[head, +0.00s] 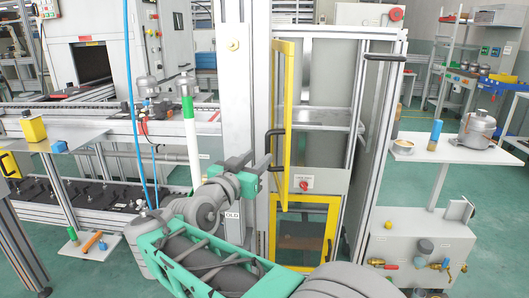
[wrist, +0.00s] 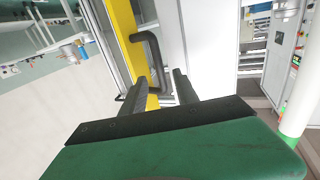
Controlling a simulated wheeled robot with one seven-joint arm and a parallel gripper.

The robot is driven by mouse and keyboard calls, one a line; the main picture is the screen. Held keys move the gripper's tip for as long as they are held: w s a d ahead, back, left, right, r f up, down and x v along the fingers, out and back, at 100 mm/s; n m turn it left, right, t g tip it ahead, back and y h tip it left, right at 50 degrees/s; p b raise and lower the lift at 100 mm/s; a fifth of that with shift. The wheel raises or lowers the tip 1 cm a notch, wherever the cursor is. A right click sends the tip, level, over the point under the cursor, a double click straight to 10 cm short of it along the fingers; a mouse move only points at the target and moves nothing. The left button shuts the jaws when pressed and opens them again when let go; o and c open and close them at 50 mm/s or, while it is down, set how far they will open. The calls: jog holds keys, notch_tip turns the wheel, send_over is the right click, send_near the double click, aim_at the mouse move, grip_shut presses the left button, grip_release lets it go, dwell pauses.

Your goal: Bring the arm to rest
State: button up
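My gripper (head: 260,163) is at the end of my grey and green arm, in front of the yellow-framed cabinet door (head: 284,110). In the wrist view my gripper (wrist: 160,77) has its two dark fingers apart, with nothing clasped. The door's black handle (wrist: 152,48) shows ahead and partly between the fingers. The door stands swung out from the cabinet. My arm is bent, with its thick links low in the head view.
A grey post (head: 236,70) stands close behind my gripper. A white pole with a green top (head: 188,105) is to the left, by the conveyor (head: 90,125). A side shelf (head: 425,150) with a metal compressor (head: 478,125) is at right. Green floor lies open at far right.

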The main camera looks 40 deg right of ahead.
jog(key=shift+s+a, duration=0.3)
jog(key=shift+a, duration=0.2)
jog(key=shift+r, duration=0.1)
jog(key=s+a+n+g+y+p, duration=0.1)
jog(key=s+a+n+y+p, duration=0.3)
jog(key=a+p, duration=0.3)
jog(key=s+a+f+n+g+y+p, duration=0.1)
jog(key=s+a+n+g+y+p, duration=0.1)
jog(key=s+a+n+y+p, duration=0.2)
jog(key=s+a+f+n+g+y+p, duration=0.1)
jog(key=s+a+n+y+p, duration=0.3)
jog(key=a+y+p, duration=0.4)
jog(key=a+g+p, duration=0.1)
jog(key=a+p, duration=0.2)
jog(key=p, duration=0.2)
jog(key=shift+s+a+f+n, duration=0.25)
jog(key=shift+s+a+n, duration=0.1)
jog(key=shift+a+n, duration=0.05)
